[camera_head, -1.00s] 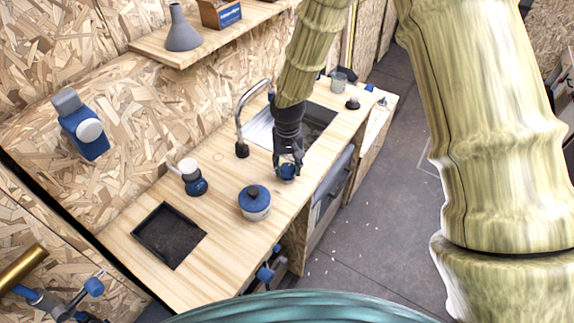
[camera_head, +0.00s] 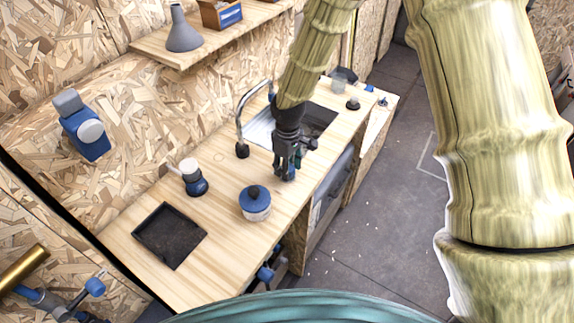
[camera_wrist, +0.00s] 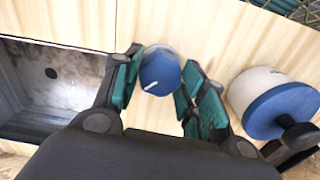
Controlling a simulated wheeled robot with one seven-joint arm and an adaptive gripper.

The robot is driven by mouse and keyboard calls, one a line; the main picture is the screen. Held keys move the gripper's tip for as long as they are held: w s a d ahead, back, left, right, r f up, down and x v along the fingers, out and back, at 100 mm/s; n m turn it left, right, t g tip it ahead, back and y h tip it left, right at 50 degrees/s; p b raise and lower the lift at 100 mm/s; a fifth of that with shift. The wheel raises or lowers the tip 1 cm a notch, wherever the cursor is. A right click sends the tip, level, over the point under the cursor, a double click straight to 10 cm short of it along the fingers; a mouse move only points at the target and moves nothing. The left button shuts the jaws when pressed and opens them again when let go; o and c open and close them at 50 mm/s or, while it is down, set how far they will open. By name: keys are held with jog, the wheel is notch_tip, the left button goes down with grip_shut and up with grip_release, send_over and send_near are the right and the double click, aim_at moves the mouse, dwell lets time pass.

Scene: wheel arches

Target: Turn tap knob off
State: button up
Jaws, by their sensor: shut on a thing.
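The tap knob (camera_wrist: 160,72) is round and blue with a white line on its top, and it stands on the wooden counter beside the sink. My gripper (camera_wrist: 158,82) has its teal-padded fingers on either side of the knob and is shut on it. In the head view my gripper (camera_head: 285,175) points down at the counter's front edge and largely hides the knob.
A white pot with a blue lid (camera_head: 255,203) stands close to my gripper and also shows in the wrist view (camera_wrist: 272,100). A shelf (camera_head: 200,40) is above the counter.

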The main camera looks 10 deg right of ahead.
jog(key=n, duration=0.4)
jog(key=shift+r+n+p, duration=0.15)
jog(key=shift+n+p, duration=0.15)
jog(key=shift+w+d+n+p, duration=0.1)
jog(key=shift+n+p, duration=0.25)
jog(key=shift+n, duration=1.55)
jog(key=o, duration=1)
notch_tip(320, 180, up, 12)
jog(key=shift+f, duration=0.1)
